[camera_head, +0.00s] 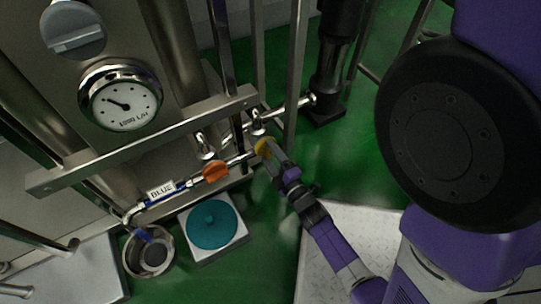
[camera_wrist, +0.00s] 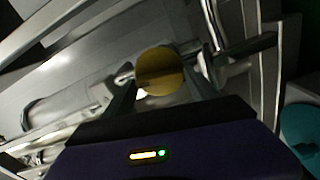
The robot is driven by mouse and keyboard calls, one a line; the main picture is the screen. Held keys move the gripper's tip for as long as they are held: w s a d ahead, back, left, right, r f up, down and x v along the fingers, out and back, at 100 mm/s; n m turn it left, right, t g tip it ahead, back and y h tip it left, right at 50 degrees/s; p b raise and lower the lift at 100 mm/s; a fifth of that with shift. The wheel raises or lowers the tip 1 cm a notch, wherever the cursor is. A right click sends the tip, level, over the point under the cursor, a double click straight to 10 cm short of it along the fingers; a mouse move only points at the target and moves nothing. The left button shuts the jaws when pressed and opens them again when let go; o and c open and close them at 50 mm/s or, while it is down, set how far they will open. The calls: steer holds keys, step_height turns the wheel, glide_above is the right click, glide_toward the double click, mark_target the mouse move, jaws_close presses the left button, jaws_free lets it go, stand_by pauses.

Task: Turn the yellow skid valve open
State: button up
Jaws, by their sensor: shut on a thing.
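The yellow skid valve (camera_head: 264,148) has a small round yellow handle on the metal pipe, right of the orange valve handle. In the wrist view the yellow handle (camera_wrist: 160,71) sits between the two fingers. My gripper (camera_head: 271,153) reaches it from the lower right and is shut on the handle. In the wrist view my gripper (camera_wrist: 162,85) has one finger on each side of the handle. The handle's far side and stem are hidden, so I cannot tell how far it is turned.
An orange valve handle (camera_head: 215,172) and a pipe label reading BLUE (camera_head: 161,190) are to the left. A round gauge (camera_head: 120,95) is above. A teal disc (camera_head: 213,226) on a white block and a steel bowl (camera_head: 148,252) stand below. A metal rail (camera_head: 150,137) runs above the pipe.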

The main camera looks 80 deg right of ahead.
steer(key=shift+f+n, duration=0.1)
steer(key=shift+n, duration=0.9)
steer(key=o, duration=1.2)
steer(key=shift+o, duration=0.2)
steer(key=p+v, duration=0.1)
steer(key=v, duration=0.7)
